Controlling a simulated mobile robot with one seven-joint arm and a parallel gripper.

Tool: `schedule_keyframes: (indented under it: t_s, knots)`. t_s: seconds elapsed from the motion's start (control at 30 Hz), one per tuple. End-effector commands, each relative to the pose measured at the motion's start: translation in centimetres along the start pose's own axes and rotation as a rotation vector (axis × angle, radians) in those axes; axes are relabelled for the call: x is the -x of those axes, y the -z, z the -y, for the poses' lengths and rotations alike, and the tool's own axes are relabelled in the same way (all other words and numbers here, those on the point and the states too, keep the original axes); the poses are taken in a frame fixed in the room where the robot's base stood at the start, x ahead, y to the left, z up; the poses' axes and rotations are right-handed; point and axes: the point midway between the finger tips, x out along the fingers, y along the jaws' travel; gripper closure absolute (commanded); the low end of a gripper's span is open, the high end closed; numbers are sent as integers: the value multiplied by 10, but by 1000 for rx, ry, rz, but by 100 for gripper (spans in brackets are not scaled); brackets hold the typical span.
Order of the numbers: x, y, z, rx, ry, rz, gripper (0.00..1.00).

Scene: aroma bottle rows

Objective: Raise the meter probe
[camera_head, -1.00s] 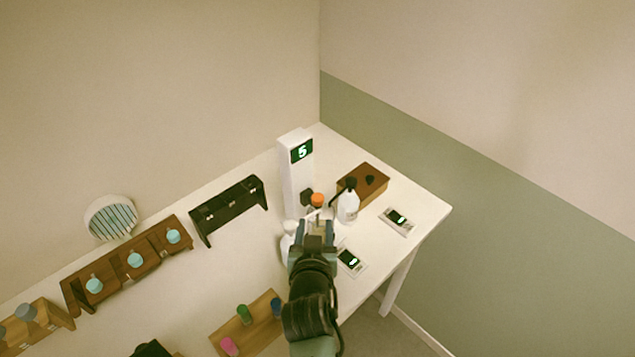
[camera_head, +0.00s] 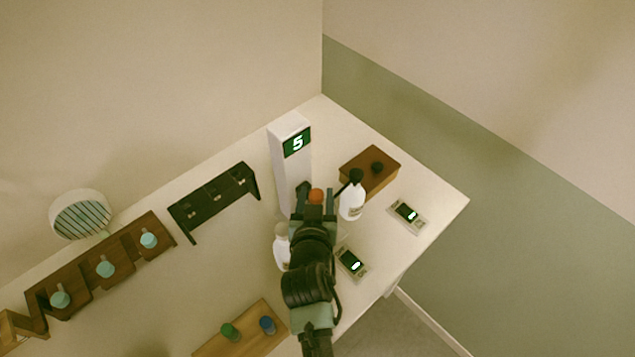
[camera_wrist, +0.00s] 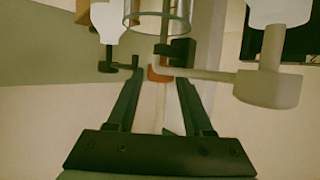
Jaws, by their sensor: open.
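The meter is a white column (camera_head: 290,165) with a green display reading 5, standing near the back of the table. An orange cap (camera_head: 315,195), which looks like the top of the probe, is in front of its base. My gripper (camera_head: 313,208) is open, its fingers reaching to the orange cap. In the wrist view the orange piece (camera_wrist: 160,73) lies between or just beyond my open fingertips (camera_wrist: 158,85); I cannot tell whether they touch it. A clear glass vessel (camera_wrist: 160,18) shows beyond it. My arm hides the lower probe in the head view.
A white bottle with a black top (camera_head: 352,200) stands close right of my gripper, and another white bottle (camera_head: 282,247) close left. Two small display devices (camera_head: 351,263) (camera_head: 408,213) lie to the right. A brown box (camera_head: 370,170) and a black rack (camera_head: 215,200) stand behind.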

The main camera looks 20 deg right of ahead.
Motion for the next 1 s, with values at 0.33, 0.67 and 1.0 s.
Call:
schedule_keyframes:
  t_s: [0.33, 0.67, 1.0]
  knots:
    - [0, 0, 0, 0, 0, 0, 67]
    - [0, 0, 0, 0, 0, 0, 100]
    - [0, 0, 0, 0, 0, 0, 100]
